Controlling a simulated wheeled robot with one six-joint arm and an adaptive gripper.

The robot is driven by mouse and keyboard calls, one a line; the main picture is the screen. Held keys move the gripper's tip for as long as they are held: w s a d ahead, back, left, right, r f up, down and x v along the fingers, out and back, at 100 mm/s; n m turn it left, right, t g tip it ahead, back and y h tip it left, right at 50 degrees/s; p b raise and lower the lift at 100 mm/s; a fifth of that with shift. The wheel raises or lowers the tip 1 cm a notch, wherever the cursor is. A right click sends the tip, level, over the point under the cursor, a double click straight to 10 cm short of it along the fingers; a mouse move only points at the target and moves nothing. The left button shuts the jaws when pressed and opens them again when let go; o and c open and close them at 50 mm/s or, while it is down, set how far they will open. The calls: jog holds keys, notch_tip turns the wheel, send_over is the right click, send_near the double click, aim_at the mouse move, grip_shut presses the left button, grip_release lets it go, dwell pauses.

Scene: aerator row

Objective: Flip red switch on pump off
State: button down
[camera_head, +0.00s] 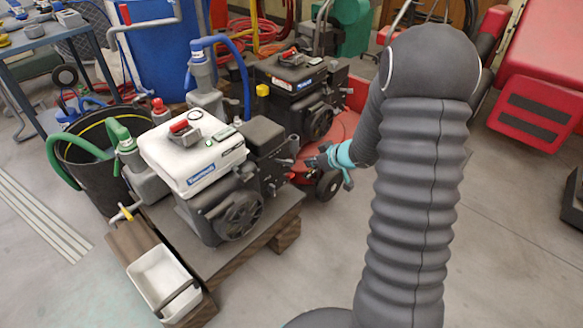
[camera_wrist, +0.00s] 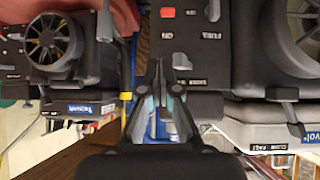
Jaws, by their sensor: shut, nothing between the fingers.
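The white-topped pump (camera_head: 195,160) stands on a dark wooden pallet at the centre left of the head view. In the wrist view, a small red switch (camera_wrist: 168,12) sits at the top of a dark panel (camera_wrist: 190,62), with "ON" lettering below it and a "FUEL" label to its right. My gripper (camera_head: 313,162) is at the right side of the pump in the head view, facing its dark side. In the wrist view, my gripper (camera_wrist: 159,72) is shut and empty, its tips below the red switch in the picture. I cannot tell whether the tips touch the panel.
A second dark engine (camera_head: 292,85) stands behind the pump. A black bucket (camera_head: 90,165) with a green hose is on the left, and a white tray (camera_head: 163,283) is in front. A red machine (camera_head: 540,80) stands at the right.

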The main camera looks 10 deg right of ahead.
aim_at(287, 175)
jog(key=shift+s+a+f+y, duration=0.2)
jog(key=shift+a+f+y, duration=0.1)
jog(key=shift+f, duration=0.35)
jog(key=b+x, duration=0.1)
jog(key=x, duration=0.9)
jog(key=shift+s+f+b, duration=0.1)
jog(key=shift+b, duration=0.3)
jog(key=shift+a, duration=0.1)
